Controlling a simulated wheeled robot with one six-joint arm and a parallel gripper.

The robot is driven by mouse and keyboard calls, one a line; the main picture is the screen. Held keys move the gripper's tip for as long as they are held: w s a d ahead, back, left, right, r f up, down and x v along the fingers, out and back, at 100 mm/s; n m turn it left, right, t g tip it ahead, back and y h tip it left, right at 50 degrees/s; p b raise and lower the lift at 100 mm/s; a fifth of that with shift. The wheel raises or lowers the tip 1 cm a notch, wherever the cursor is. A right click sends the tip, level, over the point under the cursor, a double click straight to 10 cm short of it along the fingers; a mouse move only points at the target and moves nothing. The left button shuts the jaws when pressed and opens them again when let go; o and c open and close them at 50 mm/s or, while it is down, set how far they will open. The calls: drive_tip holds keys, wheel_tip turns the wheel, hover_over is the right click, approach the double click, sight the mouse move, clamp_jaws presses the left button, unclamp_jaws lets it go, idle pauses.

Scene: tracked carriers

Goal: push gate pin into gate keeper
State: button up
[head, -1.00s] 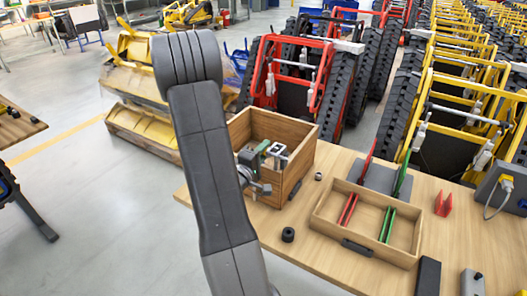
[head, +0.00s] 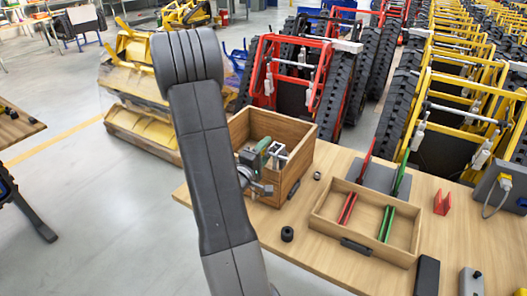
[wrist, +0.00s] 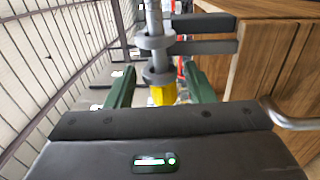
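In the wrist view, a grey rod with a yellow end, which looks like the gate pin (wrist: 154,18), runs down the middle. It passes through grey rings (wrist: 156,41) on arms fixed to the wooden crate's side. I cannot tell which ring, if any, is the gate keeper. My gripper (wrist: 159,67) is open. Its green fingers stand either side of the yellow end (wrist: 163,95), with visible gaps. In the head view, grey metal fittings (head: 262,188) show at the crate's near left side, partly hidden by my arm.
The open wooden crate (head: 298,168) stands on the table's left end. A shallow wooden tray (head: 325,224) holds red and green pieces. A red bracket (head: 442,203) and a black block (head: 427,276) sit at the right.

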drive_tip(key=shift+s+a+f, duration=0.1)
drive_tip(key=shift+s+a, duration=0.3)
drive_tip(key=b+v, duration=0.2)
drive_tip(key=v, duration=1)
drive_tip(key=shift+s+a+b, duration=0.2)
drive_tip(key=shift+s+b, duration=0.1)
